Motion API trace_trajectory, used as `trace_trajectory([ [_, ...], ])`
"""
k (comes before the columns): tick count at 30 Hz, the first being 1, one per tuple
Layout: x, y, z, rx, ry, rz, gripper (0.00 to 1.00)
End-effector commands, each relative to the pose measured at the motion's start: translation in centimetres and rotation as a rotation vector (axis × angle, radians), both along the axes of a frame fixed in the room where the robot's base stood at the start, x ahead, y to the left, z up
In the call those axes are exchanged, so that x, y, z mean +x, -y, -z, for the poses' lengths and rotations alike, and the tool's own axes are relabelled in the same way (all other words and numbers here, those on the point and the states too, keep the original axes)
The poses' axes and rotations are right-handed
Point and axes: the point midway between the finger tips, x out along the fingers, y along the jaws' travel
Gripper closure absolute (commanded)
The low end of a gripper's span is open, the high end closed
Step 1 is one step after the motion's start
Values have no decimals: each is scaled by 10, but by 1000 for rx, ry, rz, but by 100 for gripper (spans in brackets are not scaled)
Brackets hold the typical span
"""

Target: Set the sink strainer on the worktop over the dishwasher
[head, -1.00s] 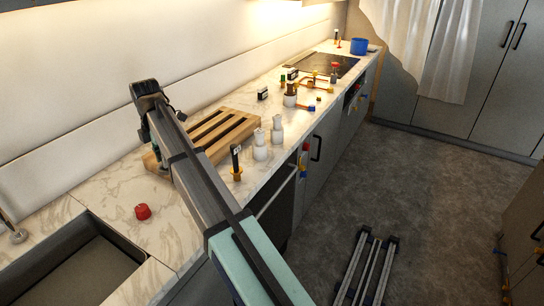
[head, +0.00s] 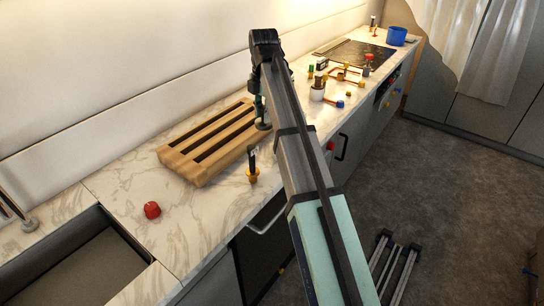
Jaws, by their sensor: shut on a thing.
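My gripper (head: 260,112) hangs from the far end of my arm, just right of the wooden rack, partly hidden by my arm. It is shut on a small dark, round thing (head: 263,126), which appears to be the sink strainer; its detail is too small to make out. Whether it touches the worktop I cannot tell. The pale marbled worktop (head: 215,215) runs along the wall. The dishwasher (head: 262,262) seems to be the dark front with a bar handle below it. The sink (head: 75,270) is at the lower left.
A slatted wooden rack (head: 190,168) lies on the worktop. A red object (head: 152,209) sits near the sink. A dark-topped item with a yellow base (head: 252,166) stands near the front edge. Jars and a hob (head: 355,54) are farther back. Worktop between red object and yellow-based item is clear.

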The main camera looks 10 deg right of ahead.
Motion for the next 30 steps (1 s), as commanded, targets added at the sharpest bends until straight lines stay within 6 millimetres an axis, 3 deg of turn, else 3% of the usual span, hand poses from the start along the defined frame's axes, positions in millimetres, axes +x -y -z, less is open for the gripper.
trace_trajectory([
  [15,-2,0,118,0,-3,2,100],
  [30,-1,0,162,0,-2,2,100],
])
